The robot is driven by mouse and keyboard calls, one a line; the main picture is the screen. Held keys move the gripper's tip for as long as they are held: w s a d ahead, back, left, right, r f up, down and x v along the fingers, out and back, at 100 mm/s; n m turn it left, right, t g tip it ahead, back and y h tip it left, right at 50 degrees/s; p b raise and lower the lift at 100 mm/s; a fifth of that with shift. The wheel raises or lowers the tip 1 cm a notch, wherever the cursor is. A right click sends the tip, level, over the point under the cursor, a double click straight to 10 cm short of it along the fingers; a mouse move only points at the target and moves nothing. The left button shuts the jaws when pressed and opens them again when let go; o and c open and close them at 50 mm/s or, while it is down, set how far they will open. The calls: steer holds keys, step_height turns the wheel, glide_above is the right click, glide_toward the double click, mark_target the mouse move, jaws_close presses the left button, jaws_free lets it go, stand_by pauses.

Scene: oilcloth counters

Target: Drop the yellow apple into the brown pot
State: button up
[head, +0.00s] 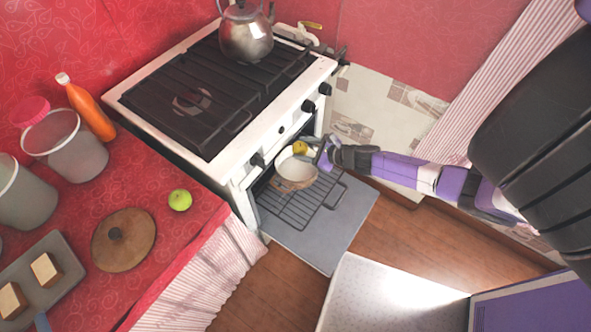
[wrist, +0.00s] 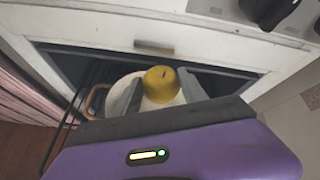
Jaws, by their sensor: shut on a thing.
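The yellow apple (head: 300,148) shows at the far rim of the pot in the head view. In the wrist view the apple (wrist: 161,84) sits between the two grey fingers of my gripper (wrist: 160,95), which is shut on it. The brown pot (head: 296,184), pale inside and without a lid, stands on the rack at the open oven. Its pale inside and a brown handle (wrist: 94,101) show behind the fingers in the wrist view. The apple overlaps the pot's opening there; its exact height over the pot is unclear.
The oven door (head: 320,238) is folded down, with a wire rack (head: 290,208) over it. A kettle (head: 246,38) stands on the stove top. The left counter holds a green apple (head: 180,200), a round brown lid (head: 124,239), an orange bottle (head: 91,112) and a tray (head: 62,281).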

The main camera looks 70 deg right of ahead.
steer(key=o, duration=1.5)
steer(key=shift+c, duration=0.2)
steer(key=shift+s, duration=0.1)
steer(key=v, duration=0.7)
steer(key=shift+s, duration=0.3)
steer(key=shift+a+r, duration=0.1)
